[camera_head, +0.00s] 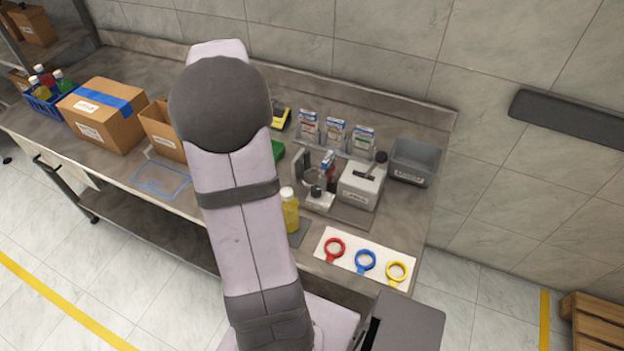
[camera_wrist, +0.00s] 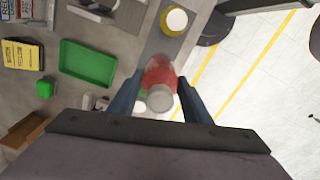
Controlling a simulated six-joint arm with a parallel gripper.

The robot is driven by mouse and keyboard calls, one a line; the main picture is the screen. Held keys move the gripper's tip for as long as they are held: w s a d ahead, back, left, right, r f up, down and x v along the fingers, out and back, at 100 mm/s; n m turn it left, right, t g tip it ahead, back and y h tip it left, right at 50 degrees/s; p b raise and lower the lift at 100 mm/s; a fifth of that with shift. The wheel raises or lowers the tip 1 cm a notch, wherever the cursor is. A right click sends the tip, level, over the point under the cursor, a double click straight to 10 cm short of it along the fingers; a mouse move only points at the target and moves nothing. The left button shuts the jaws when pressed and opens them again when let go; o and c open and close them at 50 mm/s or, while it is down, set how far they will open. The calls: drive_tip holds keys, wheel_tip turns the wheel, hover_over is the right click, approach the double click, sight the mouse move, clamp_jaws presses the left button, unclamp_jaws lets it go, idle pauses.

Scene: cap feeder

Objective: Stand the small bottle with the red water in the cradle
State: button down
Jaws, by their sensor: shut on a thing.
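In the wrist view, my gripper (camera_wrist: 161,80) is shut on a small bottle with red water (camera_wrist: 160,74). Its pale grey cap faces the camera, and a finger is on each side of it. The bottle's base is hidden, so its height above the bench cannot be told. In the head view, my arm hides both gripper and bottle. A grey metal fixture with a curved holder (camera_head: 310,180) stands mid-bench and may be the cradle; its seat is not clear.
A yellow bottle (camera_head: 290,212) with a white cap stands on a dark strip; it also shows in the wrist view (camera_wrist: 174,20). A green tray (camera_wrist: 88,63) lies nearby. A white board (camera_head: 345,280) with coloured rings, a grey box (camera_head: 362,187) and a grey bin (camera_head: 412,163) are to the right.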

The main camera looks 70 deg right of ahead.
drive_tip(key=s+d+r+m+p, duration=0.2)
drive_tip(key=s+d+m+p, duration=0.1)
drive_tip(key=d, duration=0.6)
drive_tip(key=s+d+r+m+p, duration=0.2)
drive_tip(key=s+d+m+p, duration=0.1)
drive_tip(key=s+d+p, duration=0.3)
drive_tip(key=d+p, duration=0.2)
drive_tip(key=d, duration=0.1)
drive_tip(key=shift+d+r, duration=0.15)
drive_tip(key=shift+r, duration=0.25)
wheel_tip(320, 180, down, 4)
drive_tip(key=b, duration=0.3)
drive_tip(key=shift+w, duration=0.1)
drive_tip(key=shift+f, duration=0.15)
drive_tip(key=shift+f+b, duration=0.9)
drive_tip(key=shift+f, duration=0.3)
drive_tip(key=shift+f, duration=0.15)
